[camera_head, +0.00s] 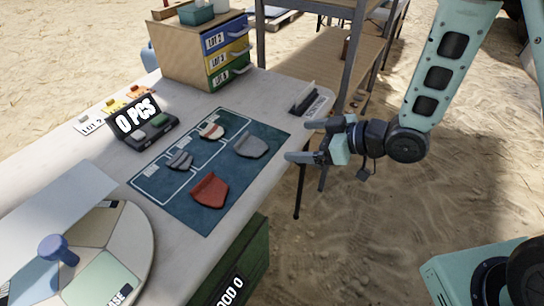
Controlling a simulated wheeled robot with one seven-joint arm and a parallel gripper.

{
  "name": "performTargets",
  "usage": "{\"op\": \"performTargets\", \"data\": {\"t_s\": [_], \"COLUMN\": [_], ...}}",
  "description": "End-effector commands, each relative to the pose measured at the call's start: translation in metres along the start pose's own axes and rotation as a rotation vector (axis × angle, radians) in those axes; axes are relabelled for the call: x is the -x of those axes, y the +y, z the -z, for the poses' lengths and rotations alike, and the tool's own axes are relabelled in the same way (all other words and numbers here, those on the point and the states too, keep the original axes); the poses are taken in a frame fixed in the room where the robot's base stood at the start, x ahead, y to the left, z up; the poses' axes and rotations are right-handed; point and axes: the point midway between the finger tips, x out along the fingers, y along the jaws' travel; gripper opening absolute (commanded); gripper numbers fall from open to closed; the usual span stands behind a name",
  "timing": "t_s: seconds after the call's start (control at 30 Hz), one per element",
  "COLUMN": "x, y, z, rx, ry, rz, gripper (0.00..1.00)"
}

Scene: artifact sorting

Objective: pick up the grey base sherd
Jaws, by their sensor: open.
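Two grey sherds lie on the dark blue mat (235,186). The larger grey sherd (251,147) is at the mat's right side, with a rounded edge and a straighter edge. A smaller grey sherd (180,160) lies to its left, within the white outlines. I cannot tell for certain which is the base sherd. My gripper (296,141) is open and empty, to the right of the larger grey sherd, near the table's right edge. Its fingers point left, and it appears apart from the sherd.
A red-brown sherd (209,191) and a cream-and-red sherd (211,131) share the mat. A dark tray with a "0 PCS" sign (136,115) stands left. A drawer cabinet (190,52) stands behind. A dark tool (303,101) lies near the right edge. A round turntable (138,240) is front left.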

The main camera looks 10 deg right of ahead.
Motion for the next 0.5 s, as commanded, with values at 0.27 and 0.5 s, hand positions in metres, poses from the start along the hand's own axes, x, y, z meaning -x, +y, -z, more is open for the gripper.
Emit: {"op": "performTargets", "data": {"t_s": [0.27, 0.5], "x": [-0.023, -0.073], "y": [-0.002, -0.003], "z": [-0.002, 0.001], "rx": [-0.005, -0.005], "ry": [0.052, 0.05], "rz": [0.018, 0.018], "gripper": [0.94, 0.94]}}
